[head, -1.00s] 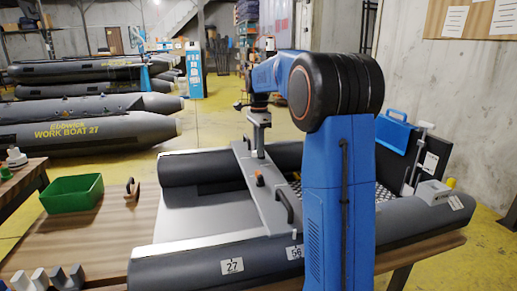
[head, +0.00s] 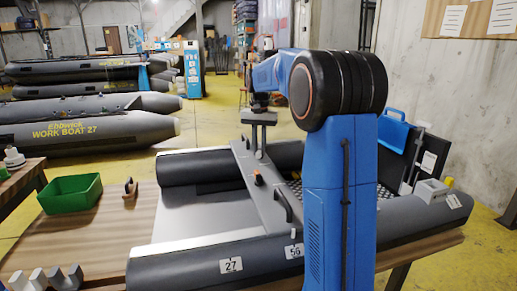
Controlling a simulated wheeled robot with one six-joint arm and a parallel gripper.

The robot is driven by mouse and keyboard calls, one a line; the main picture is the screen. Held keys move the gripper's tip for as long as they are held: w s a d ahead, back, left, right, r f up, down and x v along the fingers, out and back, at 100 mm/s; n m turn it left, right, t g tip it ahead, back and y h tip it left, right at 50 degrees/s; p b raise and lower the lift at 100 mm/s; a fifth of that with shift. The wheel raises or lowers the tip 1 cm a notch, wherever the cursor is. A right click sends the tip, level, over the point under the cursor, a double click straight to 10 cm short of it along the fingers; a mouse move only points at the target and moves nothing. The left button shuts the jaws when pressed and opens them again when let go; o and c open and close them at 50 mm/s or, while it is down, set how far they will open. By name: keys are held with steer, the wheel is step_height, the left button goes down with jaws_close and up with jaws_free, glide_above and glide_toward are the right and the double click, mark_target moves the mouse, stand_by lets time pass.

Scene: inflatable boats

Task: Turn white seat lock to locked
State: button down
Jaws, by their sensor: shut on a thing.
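My gripper (head: 259,155) points straight down at the far part of the boat's grey seat (head: 268,205). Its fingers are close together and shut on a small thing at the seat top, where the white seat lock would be. The lock is too small and too covered by the fingers to make out, so its turn position cannot be told. My blue arm hides part of the boat to the right.
The grey boat (head: 180,262) lies on a wooden table (head: 70,236). A green bin (head: 70,194) and a small brown-handled item (head: 129,188) stand to its left. A black handle (head: 289,207) rises from the seat. A blue-handled case (head: 394,132) stands at the right.

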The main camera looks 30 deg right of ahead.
steer(key=n, duration=0.5)
steer(key=shift+s+d+r+n, duration=0.1)
steer(key=shift+s+d+n, duration=0.05)
steer(key=shift+d+n, duration=0.15)
stand_by(0.4)
steer(key=c, duration=1.7)
jaws_free()
step_height(320, 180, up, 17)
steer(key=shift+r, duration=0.15)
